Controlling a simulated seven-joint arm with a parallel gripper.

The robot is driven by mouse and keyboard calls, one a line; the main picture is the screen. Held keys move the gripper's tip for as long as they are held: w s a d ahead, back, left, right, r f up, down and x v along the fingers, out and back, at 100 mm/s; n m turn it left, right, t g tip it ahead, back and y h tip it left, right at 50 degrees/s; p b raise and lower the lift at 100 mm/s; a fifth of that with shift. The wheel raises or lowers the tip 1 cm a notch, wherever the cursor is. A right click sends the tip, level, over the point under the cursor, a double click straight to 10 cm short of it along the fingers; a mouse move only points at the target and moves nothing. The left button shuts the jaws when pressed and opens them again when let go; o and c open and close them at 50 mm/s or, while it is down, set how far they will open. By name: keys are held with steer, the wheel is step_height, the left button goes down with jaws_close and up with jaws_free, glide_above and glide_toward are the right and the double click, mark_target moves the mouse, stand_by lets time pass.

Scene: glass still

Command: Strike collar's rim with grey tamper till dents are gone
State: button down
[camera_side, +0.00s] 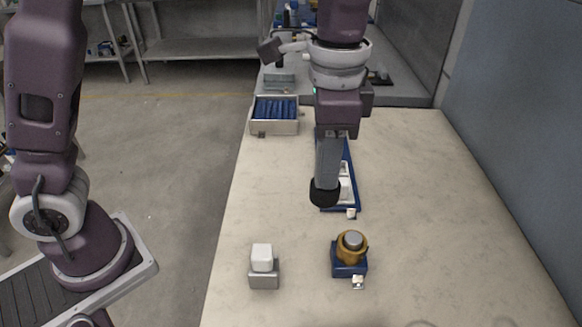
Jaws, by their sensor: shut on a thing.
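My gripper (337,134) points down over the middle of the bench and is shut on the grey tamper (328,160). The tamper hangs roughly upright with its dark rounded end (324,193) lowest. The brass-coloured collar (343,256) sits on a blue block (350,270) nearer the camera, with a grey round piece (353,239) inside it. The tamper is apart from the collar, behind it and slightly left in the picture. Dents in the collar's rim are too small to make out.
A white block (262,252) on a grey base (264,279) stands left of the collar. A blue tray (353,183) with pale pieces lies behind the tamper. A box of blue items (274,114) is at the back left. The bench's right side is clear.

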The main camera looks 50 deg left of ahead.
mark_target(338, 189)
steer(key=shift+w+d+r, duration=0.1)
steer(key=shift+d+r, duration=0.2)
steer(key=shift+d, duration=0.3)
steer(key=shift+d+r, duration=0.25)
steer(key=shift+d, duration=0.3)
steer(key=shift+f, duration=2.3)
steer(key=shift+f, duration=0.2)
step_height(338, 189, down, 3)
steer(key=shift+r, duration=0.75)
